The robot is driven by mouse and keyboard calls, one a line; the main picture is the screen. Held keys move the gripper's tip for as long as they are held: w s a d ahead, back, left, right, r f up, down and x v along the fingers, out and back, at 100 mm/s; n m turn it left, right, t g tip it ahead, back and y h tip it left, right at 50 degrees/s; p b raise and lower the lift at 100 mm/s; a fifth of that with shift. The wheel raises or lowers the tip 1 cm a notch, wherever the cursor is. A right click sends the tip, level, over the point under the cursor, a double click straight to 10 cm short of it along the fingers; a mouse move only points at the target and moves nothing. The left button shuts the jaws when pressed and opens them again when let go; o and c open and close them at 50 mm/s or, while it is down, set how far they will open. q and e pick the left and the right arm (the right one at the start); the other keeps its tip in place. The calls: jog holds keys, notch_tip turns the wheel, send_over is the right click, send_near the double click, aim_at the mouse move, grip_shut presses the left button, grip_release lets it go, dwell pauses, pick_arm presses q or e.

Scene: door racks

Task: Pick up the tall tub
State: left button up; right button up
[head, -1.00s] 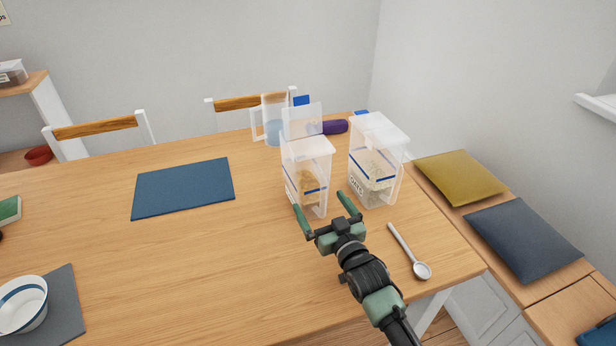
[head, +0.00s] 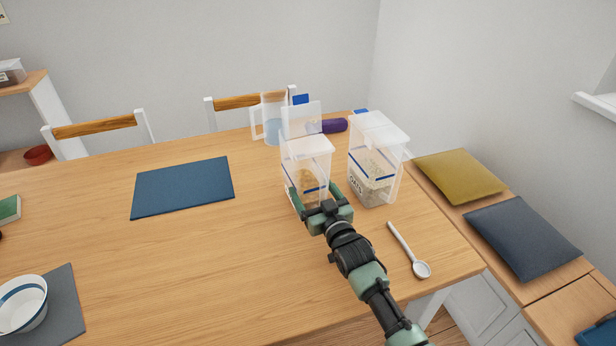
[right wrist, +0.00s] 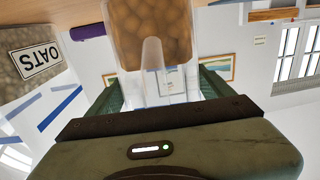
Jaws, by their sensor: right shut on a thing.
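A tall clear tub (head: 306,152) with light brown contents stands upright on the table, with a clear flap standing up at its top. It also shows in the right wrist view (right wrist: 150,35), where its brown contents show large at the top. My right gripper (head: 313,190) is shut on this tub, with one finger on each side low on its body. A second clear tub (head: 376,145), labelled OATS, stands just to its right; its label shows at the left of the right wrist view (right wrist: 36,58). My left gripper is not in view.
A clear jug (head: 272,118) and a purple thing (head: 334,126) are behind the tubs. A white spoon (head: 408,250) lies at front right. A blue mat (head: 183,187) lies left; a bowl (head: 22,303) sits front left. The table's middle is clear.

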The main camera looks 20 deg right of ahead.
jog(key=shift+r, duration=0.1)
notch_tip(320, 180, up, 20)
jog(key=p, duration=0.1)
send_over(313, 148)
dwell(0.3)
dwell(0.4)
